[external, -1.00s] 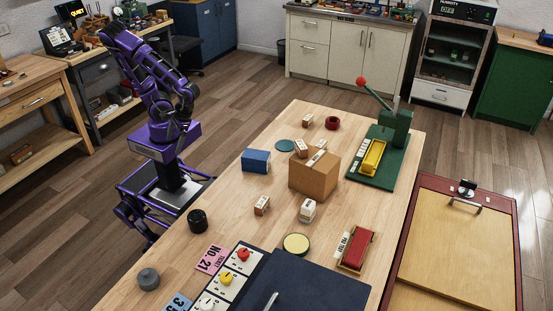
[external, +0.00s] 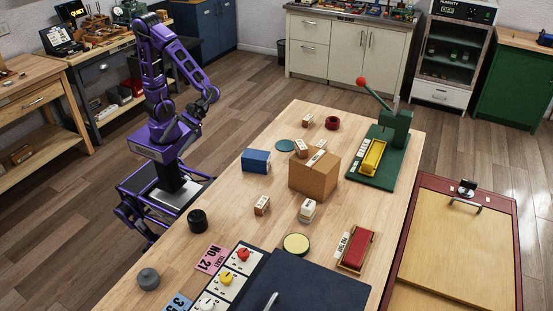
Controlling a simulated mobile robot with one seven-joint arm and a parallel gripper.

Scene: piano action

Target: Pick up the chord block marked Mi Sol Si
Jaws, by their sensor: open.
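Several small chord blocks with pale, lettered faces are on the wooden table (external: 225,215). One block (external: 307,121) stands at the far end, one (external: 301,148) shows at the cardboard box's back left edge, one (external: 262,205) is at the near left, and a whiter one (external: 307,210) stands in front of the box. The lettering is too small to read, so I cannot tell which is marked Mi Sol Si. My gripper (external: 208,98) is raised left of the table, apart from every block, open and empty; its fingers are small and hard to make out.
The cardboard box (external: 312,177) stands mid-table, hiding some surface behind it. A blue box (external: 256,160), a black cylinder (external: 197,221) and a green press (external: 395,133) with a red-knobbed lever stand around. A red block (external: 357,249) sits in a wooden holder. The near-left tabletop is partly clear.

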